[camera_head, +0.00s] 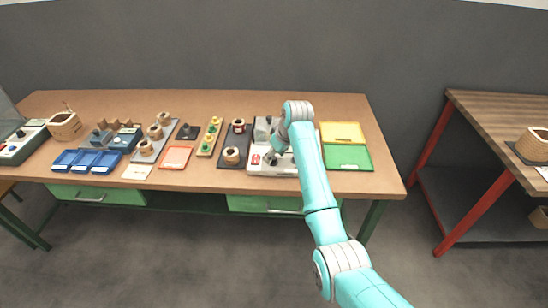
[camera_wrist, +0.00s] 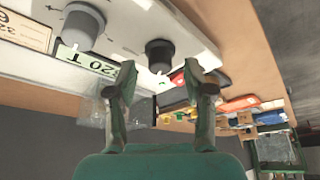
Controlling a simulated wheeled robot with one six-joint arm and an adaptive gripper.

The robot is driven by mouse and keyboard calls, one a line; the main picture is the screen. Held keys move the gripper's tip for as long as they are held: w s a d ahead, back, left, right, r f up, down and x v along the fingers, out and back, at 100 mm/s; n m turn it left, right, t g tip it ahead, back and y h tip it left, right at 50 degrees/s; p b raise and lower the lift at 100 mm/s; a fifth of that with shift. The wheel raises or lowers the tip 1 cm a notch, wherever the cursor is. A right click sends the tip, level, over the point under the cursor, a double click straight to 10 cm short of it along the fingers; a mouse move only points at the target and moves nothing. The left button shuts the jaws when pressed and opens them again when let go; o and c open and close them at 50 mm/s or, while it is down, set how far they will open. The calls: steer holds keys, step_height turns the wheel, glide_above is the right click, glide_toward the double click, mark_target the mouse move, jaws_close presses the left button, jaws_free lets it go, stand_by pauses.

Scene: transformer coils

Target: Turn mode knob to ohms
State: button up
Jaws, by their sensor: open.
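A pale instrument (camera_head: 258,170) stands on the bench in the head view, partly hidden by my arm. In the wrist view its panel (camera_wrist: 120,28) fills the upper left. The panel carries a dark knob (camera_wrist: 159,54) and a grey knob (camera_wrist: 84,26), each with a white pointer mark. I cannot tell which one is the mode knob. My gripper (camera_wrist: 162,82) is open and empty, and the dark knob shows between and beyond its fingertips. Contact with it does not show. In the head view the gripper (camera_head: 276,156) is small over the instrument.
A yellow tray (camera_head: 343,132) and a green tray (camera_head: 348,157) lie right of the instrument. A black board with coils (camera_head: 235,147) lies close on its left. Blue bins (camera_head: 88,161) stand farther left.

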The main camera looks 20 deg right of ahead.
steer(key=shift+x, duration=0.95)
steer(key=shift+r, duration=0.1)
jaws_close()
steer(key=shift+a+m, duration=0.1)
steer(key=shift+m, duration=0.3)
steer(key=m+h, duration=0.1)
steer(key=m, duration=0.1)
steer(key=m+h, duration=0.1)
steer(key=m, duration=0.2)
steer(key=shift+a+m+t, duration=0.1)
steer(key=shift+m+t, duration=0.2)
steer(key=m+h, duration=0.2)
steer(key=m, duration=0.3)
steer(key=shift+g, duration=0.4)
steer(key=shift+m, duration=0.4)
